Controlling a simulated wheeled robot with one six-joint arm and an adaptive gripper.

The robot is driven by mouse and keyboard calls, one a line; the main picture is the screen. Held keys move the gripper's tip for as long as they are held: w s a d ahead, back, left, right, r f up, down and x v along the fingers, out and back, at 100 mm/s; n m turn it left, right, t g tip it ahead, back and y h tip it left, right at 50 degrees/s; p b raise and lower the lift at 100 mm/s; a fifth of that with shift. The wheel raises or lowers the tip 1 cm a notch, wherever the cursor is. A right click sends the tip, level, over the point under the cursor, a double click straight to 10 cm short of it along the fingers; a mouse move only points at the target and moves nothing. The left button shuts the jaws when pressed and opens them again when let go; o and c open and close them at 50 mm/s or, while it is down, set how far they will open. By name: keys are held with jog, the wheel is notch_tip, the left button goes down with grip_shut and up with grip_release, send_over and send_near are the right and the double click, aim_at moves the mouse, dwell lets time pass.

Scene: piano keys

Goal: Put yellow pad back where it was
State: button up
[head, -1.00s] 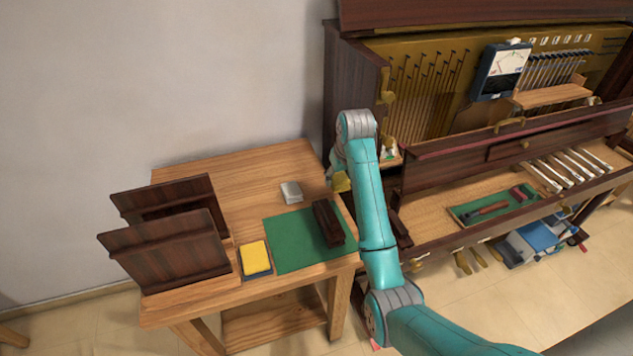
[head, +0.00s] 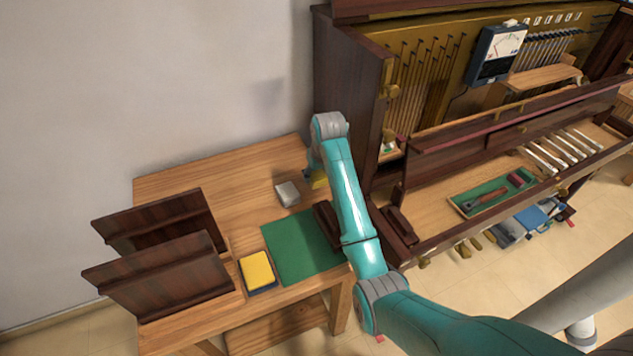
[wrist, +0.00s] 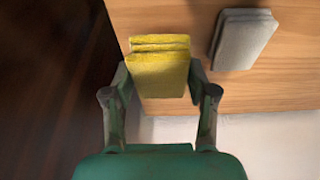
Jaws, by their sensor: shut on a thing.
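A yellow pad (wrist: 160,72) is held between the two fingers of my gripper (wrist: 158,82) in the wrist view. It looks like stacked layers, with wooden tabletop visible behind it. In the head view the held pad (head: 319,179) shows only partly beside my arm's end, near the right rear of the wooden table (head: 215,185); my arm hides most of the gripper. I cannot tell whether the pad touches the table. Another yellow pad (head: 257,268), on a dark blue base, lies at the table's front, beside the green mat (head: 295,250).
A grey block (head: 287,194) lies close to the held pad, and to its right in the wrist view (wrist: 243,40). A dark block (head: 326,222) on the mat is partly behind my arm. Dark wooden racks (head: 160,275) stand left. The piano (head: 345,110) rises close on the right.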

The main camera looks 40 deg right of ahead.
jog(key=shift+f, duration=1.8)
jog(key=shift+f, duration=0.15)
jog(key=o, duration=1)
jog(key=v, duration=1.2)
jog(key=shift+s, duration=0.1)
